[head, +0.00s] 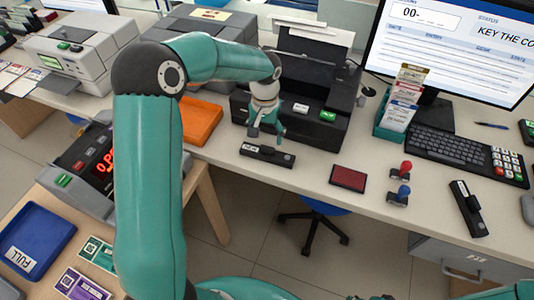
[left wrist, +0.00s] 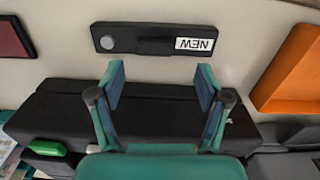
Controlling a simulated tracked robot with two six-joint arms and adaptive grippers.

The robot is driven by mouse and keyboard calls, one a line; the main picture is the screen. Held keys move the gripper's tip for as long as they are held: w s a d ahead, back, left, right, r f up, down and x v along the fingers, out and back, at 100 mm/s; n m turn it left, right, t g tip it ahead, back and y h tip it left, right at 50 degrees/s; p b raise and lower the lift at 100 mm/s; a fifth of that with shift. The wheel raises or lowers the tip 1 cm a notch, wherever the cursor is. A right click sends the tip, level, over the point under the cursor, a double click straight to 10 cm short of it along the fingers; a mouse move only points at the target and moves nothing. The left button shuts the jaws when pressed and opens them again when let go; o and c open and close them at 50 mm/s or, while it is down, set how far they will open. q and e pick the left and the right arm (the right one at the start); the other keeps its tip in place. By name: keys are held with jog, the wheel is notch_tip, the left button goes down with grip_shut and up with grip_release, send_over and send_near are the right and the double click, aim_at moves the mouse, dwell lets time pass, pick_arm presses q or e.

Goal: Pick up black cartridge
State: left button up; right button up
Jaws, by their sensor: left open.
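A black cartridge (head: 267,155) with a white "NEW" label lies flat near the front edge of the counter, before the black printer. It also shows in the left wrist view (left wrist: 140,40), its label at the right end. My left gripper (head: 267,136) is open and empty, on the printer side of this cartridge. In the left wrist view its two spread fingers (left wrist: 160,76) point toward the cartridge, which is not between them. A second black cartridge-like piece (head: 467,208) with a small white label lies at the right of the counter. My right gripper does not show.
The black printer (head: 318,95) stands close behind the gripper. Keyboard (head: 450,148) and monitor (head: 450,45) are farther right.

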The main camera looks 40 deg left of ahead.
aim_at(267, 148)
pick_arm(q)
jog(key=shift+s+d+f+p, duration=0.1)
jog(key=shift+d+f+p, duration=0.1)
jog(key=shift+f, duration=0.7)
jog(key=shift+d+f+p, duration=0.1)
jog(key=shift+f+p, duration=0.1)
jog(key=shift+f, duration=0.7)
jog(key=shift+s+d+f+p, duration=0.1)
jog(key=shift+d+f+p, duration=0.1)
jog(key=shift+f, duration=0.7)
jog(key=c, duration=1.3)
jog(key=shift+o, duration=0.2)
jog(key=shift+r, duration=0.15)
